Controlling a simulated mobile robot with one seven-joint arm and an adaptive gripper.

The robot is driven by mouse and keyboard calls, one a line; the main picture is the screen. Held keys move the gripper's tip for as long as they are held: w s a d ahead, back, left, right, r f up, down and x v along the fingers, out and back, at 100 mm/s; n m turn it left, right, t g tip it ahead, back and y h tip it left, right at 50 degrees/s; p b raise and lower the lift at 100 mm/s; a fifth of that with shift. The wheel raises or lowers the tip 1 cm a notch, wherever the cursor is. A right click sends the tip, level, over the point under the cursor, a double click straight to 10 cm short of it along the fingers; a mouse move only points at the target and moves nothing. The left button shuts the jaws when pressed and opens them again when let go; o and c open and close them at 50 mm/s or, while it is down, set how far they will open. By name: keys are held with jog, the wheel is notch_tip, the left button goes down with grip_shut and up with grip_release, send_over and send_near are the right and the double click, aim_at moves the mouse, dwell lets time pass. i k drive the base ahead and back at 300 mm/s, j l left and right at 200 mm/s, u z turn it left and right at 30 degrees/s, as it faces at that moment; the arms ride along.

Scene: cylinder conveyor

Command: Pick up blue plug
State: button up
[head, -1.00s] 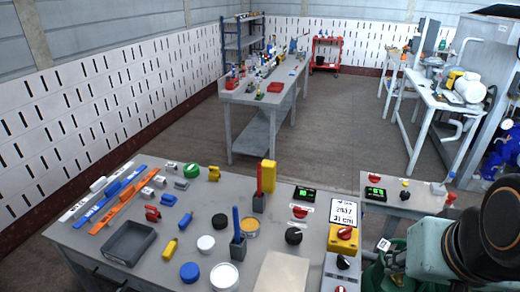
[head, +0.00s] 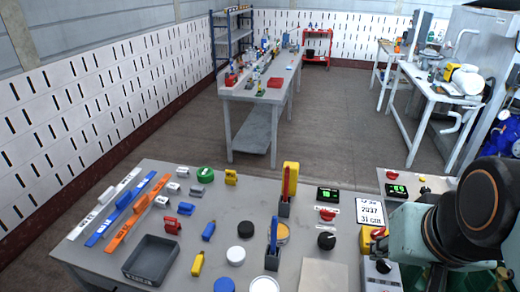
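A small blue plug-like piece (head: 208,231) lies on the grey table (head: 190,262), right of a red one (head: 172,225) and above a yellow one (head: 197,264). Another blue piece (head: 124,200) sits on the blue strip (head: 115,211) at the table's left. My arm's teal and black links (head: 450,225) fill the right edge of the head view. My gripper is not visible.
A dark grey tray (head: 152,259) sits at the front left. White (head: 235,255) and black (head: 245,228) round caps lie right of the blue piece. A holder with a blue upright tool (head: 273,240) stands farther right. Bare table surrounds the small pieces.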

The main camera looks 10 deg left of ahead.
aim_at(208, 233)
jog(key=j, duration=0.8)
jog(key=i+j, duration=0.15)
jog(key=j, duration=0.65)
